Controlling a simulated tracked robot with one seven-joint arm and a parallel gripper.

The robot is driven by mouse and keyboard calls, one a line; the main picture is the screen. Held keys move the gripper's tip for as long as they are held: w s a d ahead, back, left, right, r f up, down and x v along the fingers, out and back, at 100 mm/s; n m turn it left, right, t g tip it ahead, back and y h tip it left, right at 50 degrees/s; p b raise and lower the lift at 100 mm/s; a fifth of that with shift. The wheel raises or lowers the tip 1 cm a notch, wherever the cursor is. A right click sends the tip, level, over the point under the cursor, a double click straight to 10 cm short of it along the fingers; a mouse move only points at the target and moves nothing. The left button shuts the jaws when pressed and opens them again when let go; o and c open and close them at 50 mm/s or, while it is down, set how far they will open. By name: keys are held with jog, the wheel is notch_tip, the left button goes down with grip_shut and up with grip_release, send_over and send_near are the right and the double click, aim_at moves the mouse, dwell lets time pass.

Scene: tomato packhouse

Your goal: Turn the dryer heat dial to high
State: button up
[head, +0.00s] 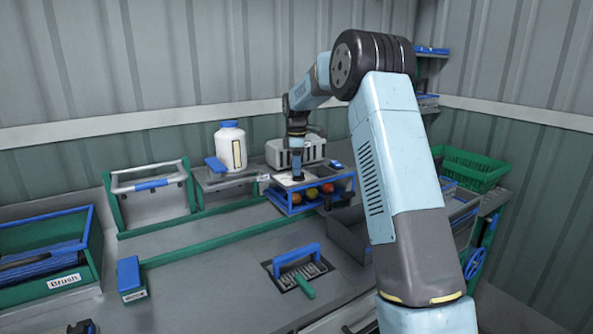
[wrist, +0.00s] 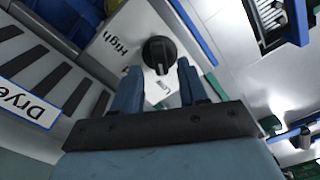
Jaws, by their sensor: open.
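The dryer heat dial (wrist: 159,54) is a round black knob on a pale panel (wrist: 113,42) in the wrist view. The word "High" is printed on one side of it and what looks like "Low" on the other. My gripper (wrist: 160,82) is open, its two blue fingers pointing at the dial, one towards each side. I cannot tell whether the fingers touch it. In the head view my gripper (head: 297,177) points down over the panel at the back of the bench, and it hides the dial there.
The grey vented dryer box (head: 296,150) stands behind, with its "Drye..." label (wrist: 27,103) beside the panel. A blue rack (head: 318,192) with tomatoes sits in front. A white bottle (head: 230,148) stands to the left. The bench front is partly clear.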

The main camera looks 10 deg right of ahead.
jog(key=shift+f, duration=0.85)
grip_shut()
